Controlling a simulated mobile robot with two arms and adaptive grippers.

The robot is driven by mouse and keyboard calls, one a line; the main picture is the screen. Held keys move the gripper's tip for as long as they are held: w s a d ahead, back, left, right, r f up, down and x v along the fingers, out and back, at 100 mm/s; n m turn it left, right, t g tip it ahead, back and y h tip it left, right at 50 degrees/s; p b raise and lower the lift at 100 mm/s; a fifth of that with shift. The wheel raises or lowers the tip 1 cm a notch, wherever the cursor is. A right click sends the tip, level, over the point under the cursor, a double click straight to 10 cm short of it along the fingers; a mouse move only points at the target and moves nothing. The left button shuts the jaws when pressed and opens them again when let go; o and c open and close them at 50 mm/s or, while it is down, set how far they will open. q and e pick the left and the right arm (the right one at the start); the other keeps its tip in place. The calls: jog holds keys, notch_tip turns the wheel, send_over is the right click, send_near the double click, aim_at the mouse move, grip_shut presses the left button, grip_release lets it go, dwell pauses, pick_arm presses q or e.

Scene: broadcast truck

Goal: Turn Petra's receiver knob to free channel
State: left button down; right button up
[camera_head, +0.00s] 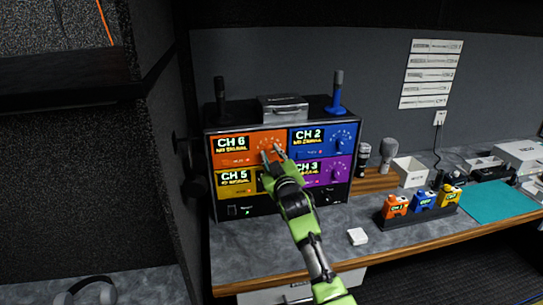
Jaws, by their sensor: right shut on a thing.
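A receiver rack (262,207) stands on the desk with an orange receiver (232,160), a blue one (299,151), a yellow one (236,192) and a purple one (343,163). The orange display reads CH 6, the blue CH 2, the yellow CH 5 and the purple CH 3. The line below appears to read NO SIGNAL. No name for Petra is readable. My right gripper (271,154) is shut on the orange receiver's knob, which its fingers mostly hide. The wrist covers part of the yellow receiver. My left gripper is out of view.
Orange (396,206), blue (423,200) and yellow (449,196) packs stand in a dark holder right of the rack. Microphones stand on and beside the rack. A small white block (357,237) lies on the desk. A dark wall panel (160,120) borders the left.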

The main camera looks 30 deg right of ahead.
jog(key=shift+f, duration=0.1)
dwell(0.4)
jog(key=o, duration=1.1)
jog(key=shift+s, duration=0.1)
jog(key=v, duration=1.1)
jog(key=shift+s, duration=0.4)
jog(key=shift+a, duration=0.1)
